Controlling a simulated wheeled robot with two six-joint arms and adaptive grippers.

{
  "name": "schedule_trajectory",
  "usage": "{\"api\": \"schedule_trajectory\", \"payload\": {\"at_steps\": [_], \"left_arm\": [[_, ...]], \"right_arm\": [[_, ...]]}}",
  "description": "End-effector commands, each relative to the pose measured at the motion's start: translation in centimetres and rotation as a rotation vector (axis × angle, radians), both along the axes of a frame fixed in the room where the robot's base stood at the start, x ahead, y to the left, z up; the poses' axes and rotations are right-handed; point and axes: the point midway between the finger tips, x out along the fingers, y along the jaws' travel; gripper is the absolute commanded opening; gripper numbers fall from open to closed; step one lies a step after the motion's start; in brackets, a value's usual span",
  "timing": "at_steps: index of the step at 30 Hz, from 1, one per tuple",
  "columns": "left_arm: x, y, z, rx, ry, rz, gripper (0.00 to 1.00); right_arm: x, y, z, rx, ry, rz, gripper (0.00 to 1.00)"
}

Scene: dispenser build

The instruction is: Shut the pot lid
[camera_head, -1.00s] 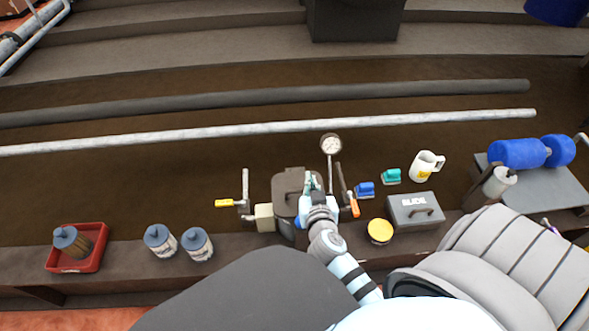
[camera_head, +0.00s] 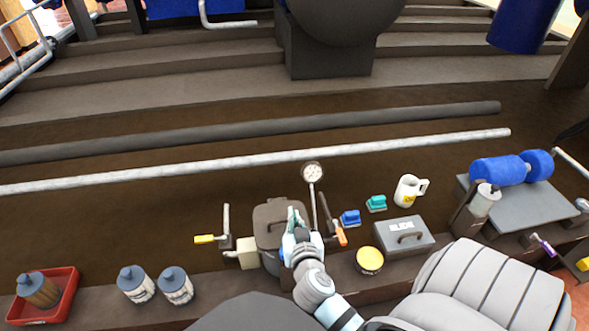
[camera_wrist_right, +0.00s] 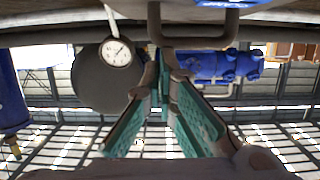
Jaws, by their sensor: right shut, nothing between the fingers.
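The dark grey pot (camera_head: 268,259) stands at the near middle of the bench in the head view. Its lid (camera_head: 270,216) covers the top and looks roughly flat; my right gripper hides part of the front rim, so I cannot tell whether it is fully seated. My right gripper (camera_head: 292,215) is at the lid's right front, shut and empty. In the right wrist view its green fingers (camera_wrist_right: 165,98) converge just below a grey bar handle (camera_wrist_right: 193,42). Contact with the lid is unclear. My left gripper is not in view.
A pressure gauge (camera_head: 313,171) rises behind the pot. An orange-tipped lever (camera_head: 340,236) stands close right, a yellow-tipped lever (camera_head: 205,239) left. Bottles (camera_head: 175,286) stand left.

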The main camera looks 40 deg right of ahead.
Motion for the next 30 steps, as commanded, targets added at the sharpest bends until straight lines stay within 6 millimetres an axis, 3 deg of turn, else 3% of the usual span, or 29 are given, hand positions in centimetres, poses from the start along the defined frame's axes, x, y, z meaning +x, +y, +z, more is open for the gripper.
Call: {"api": "schedule_trajectory", "payload": {"at_steps": [1, 5, 12, 18, 26, 28, 30], "left_arm": [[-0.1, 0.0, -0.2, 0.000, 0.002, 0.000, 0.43], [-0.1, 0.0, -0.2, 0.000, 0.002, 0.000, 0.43], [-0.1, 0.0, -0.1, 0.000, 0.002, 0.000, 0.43], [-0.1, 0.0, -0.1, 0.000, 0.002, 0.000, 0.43], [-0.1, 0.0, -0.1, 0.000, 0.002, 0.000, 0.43], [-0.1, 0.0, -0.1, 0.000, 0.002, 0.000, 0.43], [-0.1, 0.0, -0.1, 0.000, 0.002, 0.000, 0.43]], "right_arm": [[-1.0, 0.1, -2.1, 0.027, 0.048, -0.013, 0.00], [-0.9, 0.1, -0.9, 0.023, 0.042, -0.013, 0.00], [-0.4, 0.1, 5.9, 0.010, 0.010, -0.006, 0.00], [-0.3, 0.1, 9.7, 0.001, -0.001, -0.002, 0.00], [-0.2, 0.1, 10.1, -0.002, 0.001, 0.001, 0.00], [-0.7, 0.3, 9.2, 0.005, 0.038, 0.007, 0.00], [-2.0, 0.7, 7.1, 0.016, 0.133, 0.031, 0.00]]}}
